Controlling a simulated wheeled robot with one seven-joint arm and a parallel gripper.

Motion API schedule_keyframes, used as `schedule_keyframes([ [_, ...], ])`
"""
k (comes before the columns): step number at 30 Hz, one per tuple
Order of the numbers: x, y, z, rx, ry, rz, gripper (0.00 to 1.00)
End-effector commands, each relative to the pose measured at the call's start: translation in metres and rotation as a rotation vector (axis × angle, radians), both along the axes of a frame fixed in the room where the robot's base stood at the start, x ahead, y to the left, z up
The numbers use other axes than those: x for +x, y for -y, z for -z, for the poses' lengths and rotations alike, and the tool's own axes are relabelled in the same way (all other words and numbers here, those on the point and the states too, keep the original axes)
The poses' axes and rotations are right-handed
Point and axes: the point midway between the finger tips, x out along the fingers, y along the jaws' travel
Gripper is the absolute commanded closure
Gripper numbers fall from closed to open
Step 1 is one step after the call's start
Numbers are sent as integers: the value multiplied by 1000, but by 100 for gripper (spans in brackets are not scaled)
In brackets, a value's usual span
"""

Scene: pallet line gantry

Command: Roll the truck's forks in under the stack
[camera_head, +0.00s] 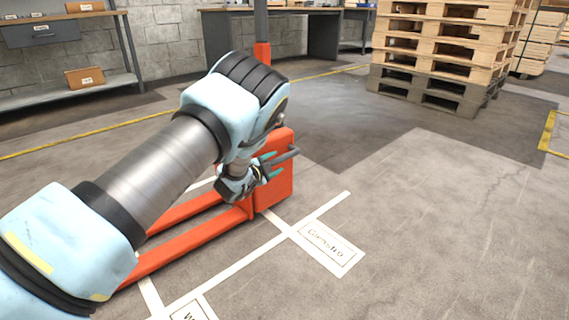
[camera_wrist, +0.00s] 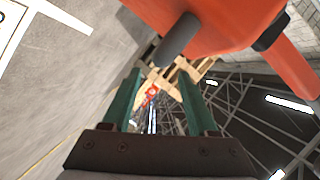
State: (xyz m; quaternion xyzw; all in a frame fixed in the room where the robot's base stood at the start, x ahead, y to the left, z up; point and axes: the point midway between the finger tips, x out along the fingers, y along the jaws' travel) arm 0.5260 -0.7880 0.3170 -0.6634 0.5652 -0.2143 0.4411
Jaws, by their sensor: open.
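The orange pallet truck (camera_head: 280,183) stands on the floor at mid-picture in the head view. Its two forks (camera_head: 183,245) lie low, running toward the lower left, partly hidden behind my arm. A short grey grip bar (camera_head: 285,156) sticks out of its upright body; it also shows in the wrist view (camera_wrist: 178,40). My gripper (camera_head: 271,167) is open beside the body, its teal fingers close to the bar. In the wrist view the bar's end appears just past the fingertips (camera_wrist: 159,72); I cannot tell if they touch. The wooden pallet stack (camera_head: 445,48) stands at the upper right.
White floor lines and a label plate (camera_head: 325,245) lie by the truck. Bare floor (camera_head: 430,220) spreads between truck and stack at the right. A shelf with boxes (camera_head: 85,77) stands at left, a workbench (camera_head: 265,30) at the back. More pallets stand at far right.

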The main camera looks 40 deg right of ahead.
Motion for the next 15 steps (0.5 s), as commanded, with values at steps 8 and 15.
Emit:
schedule_keyframes([
  [8,14,47,15,-1,0,-1,41],
  [15,20,65,16,0,-1,-2,41],
])
